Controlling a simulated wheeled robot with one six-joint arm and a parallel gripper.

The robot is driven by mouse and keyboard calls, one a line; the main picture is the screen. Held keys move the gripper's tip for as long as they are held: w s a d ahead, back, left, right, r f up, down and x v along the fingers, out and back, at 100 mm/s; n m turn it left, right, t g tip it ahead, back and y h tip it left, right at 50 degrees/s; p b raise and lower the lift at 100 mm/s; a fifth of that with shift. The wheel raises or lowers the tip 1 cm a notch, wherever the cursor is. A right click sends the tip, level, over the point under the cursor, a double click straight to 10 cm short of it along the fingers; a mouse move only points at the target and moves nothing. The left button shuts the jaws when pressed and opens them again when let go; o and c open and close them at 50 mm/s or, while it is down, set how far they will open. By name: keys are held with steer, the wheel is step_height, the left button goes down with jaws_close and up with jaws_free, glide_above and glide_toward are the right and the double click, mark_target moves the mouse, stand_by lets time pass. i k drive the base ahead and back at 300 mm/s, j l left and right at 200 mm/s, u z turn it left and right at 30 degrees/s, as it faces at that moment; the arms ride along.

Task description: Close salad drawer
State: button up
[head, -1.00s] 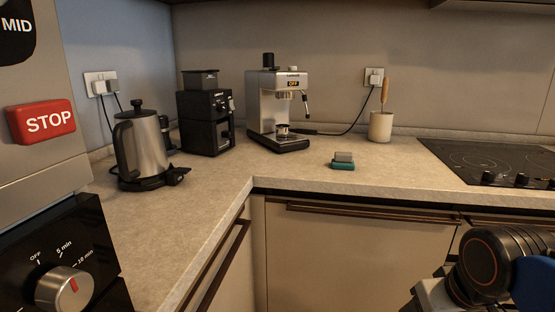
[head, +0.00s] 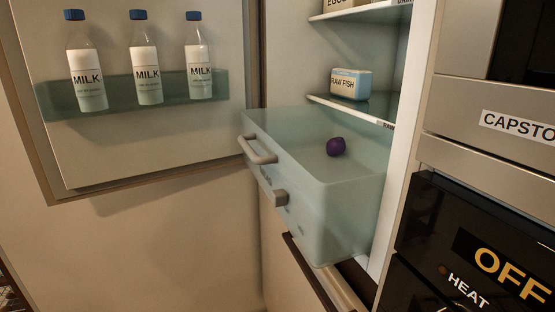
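The salad drawer (head: 345,208) is a pale green translucent bin pulled out of the open fridge. It has a grey handle (head: 262,152) on its front, which faces left, and another grey piece (head: 277,195) at a lower corner of the front. A small round purple item (head: 336,147) lies inside the drawer. My gripper is not in this view, so its position relative to the drawer is hidden.
The fridge door (head: 150,172) stands open at left with several milk bottles (head: 146,75) in its rack. A raw fish box (head: 350,84) sits on the shelf above the drawer. An oven panel (head: 480,240) borders the right.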

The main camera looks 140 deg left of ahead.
mark_target(258, 163)
steer(key=u, duration=0.45)
steer(key=k+u, duration=0.1)
steer(key=u, duration=0.35)
steer(key=k+j+u, duration=0.1)
steer(key=u, duration=2.5)
